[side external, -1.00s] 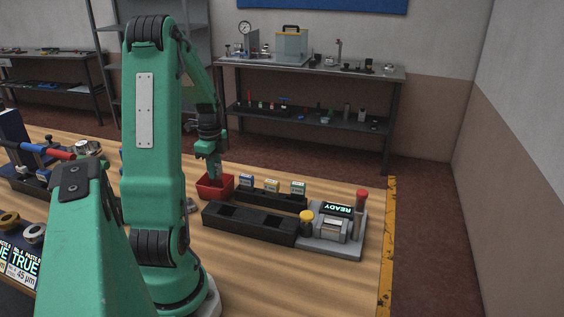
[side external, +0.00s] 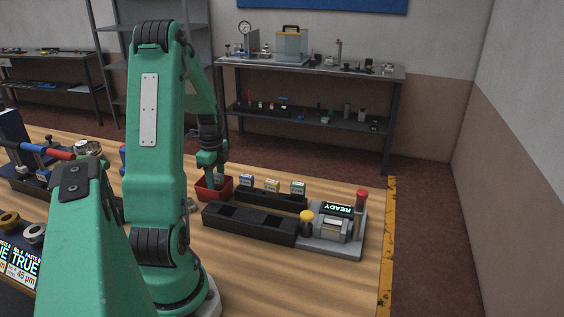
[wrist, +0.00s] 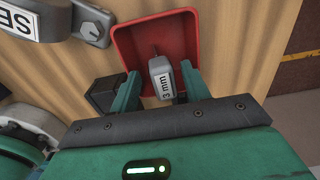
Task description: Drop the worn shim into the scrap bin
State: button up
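The red scrap bin (side external: 228,188) sits on the wooden bench in the side view, and its red floor (wrist: 187,45) fills the upper middle of the wrist view. A grey shim block marked "3 mm" (wrist: 161,78), with a thin dark stem, shows over the bin floor between my fingers. My gripper (wrist: 160,82) is open, with a small gap on each side of the shim. In the side view my gripper (side external: 211,184) reaches down into the bin, and its fingertips and the shim are hidden there. I cannot tell if the shim rests on the bin floor.
A black rack (side external: 270,200) holding blue, yellow and green labelled pieces stands right of the bin. A long black slotted block (side external: 248,226) lies in front. A grey gauge with a READY display (side external: 338,209) stands farther right. A grey bracket (wrist: 92,22) is near the bin.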

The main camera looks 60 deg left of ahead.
jog(key=shift+r, duration=0.1)
jog(key=shift+r, duration=3.85)
jog(key=shift+w+d+r, duration=0.15)
jog(key=shift+w+d, duration=0.05)
jog(key=shift+w, duration=0.05)
jog(key=w+d+r+n+t+y, duration=0.15)
jog(key=w+d+r, duration=0.25)
jog(key=d, duration=0.5)
jog(key=w+d+r+n+t, duration=0.1)
jog(key=w+d+r+n, duration=0.3)
jog(key=d, duration=0.5)
jog(key=s+d+r+n+t, duration=0.1)
jog(key=s+d, duration=0.1)
jog(key=d, duration=0.6)
jog(key=s+d+r+n+t+h, duration=0.1)
jog(key=s+d+r+n+t, duration=0.1)
jog(key=d, duration=0.7)
jog(key=shift+s+r, duration=0.15)
jog(key=shift+s, duration=0.6)
